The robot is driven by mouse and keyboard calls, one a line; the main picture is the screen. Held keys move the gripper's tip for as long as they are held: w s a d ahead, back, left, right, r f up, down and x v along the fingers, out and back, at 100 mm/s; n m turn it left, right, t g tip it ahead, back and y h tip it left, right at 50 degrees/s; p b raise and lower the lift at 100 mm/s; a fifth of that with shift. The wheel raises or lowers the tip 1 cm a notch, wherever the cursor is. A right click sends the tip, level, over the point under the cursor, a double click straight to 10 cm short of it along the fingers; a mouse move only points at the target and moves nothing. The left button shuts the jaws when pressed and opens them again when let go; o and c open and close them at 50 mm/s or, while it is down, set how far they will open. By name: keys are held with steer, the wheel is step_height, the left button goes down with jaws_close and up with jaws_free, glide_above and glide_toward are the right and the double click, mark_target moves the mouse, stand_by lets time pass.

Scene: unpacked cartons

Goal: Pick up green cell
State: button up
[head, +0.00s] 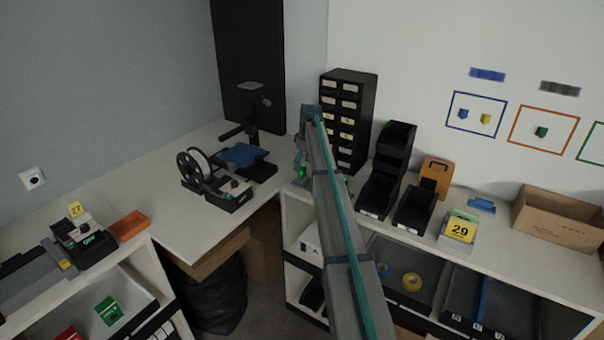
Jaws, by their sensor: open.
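A green block (108,311) sits in a light tray on the lower left shelf; it is the clearest green object in view. My arm reaches up from the bottom centre, and my gripper (301,178) points down near the back corner where the benches meet. A small bright green patch shows at my gripper; I cannot tell if it is part of the gripper or a cell behind it. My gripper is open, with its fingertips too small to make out. My arm hides part of the right bench.
A black drawer cabinet (348,105) stands close behind my gripper. Black bins (380,190) stand to its right, and a cardboard box (558,218) at far right.

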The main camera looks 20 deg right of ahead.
mark_target(303, 167)
steer(key=shift+w+f+p, duration=0.25)
steer(key=shift+f+p, duration=0.25)
steer(key=shift+f, duration=0.65)
steer(key=shift+w+f+p, duration=0.2)
steer(key=shift+f+p, duration=0.3)
steer(key=shift+f, duration=0.6)
steer(key=c, duration=1.3)
steer(key=shift+r, duration=0.15)
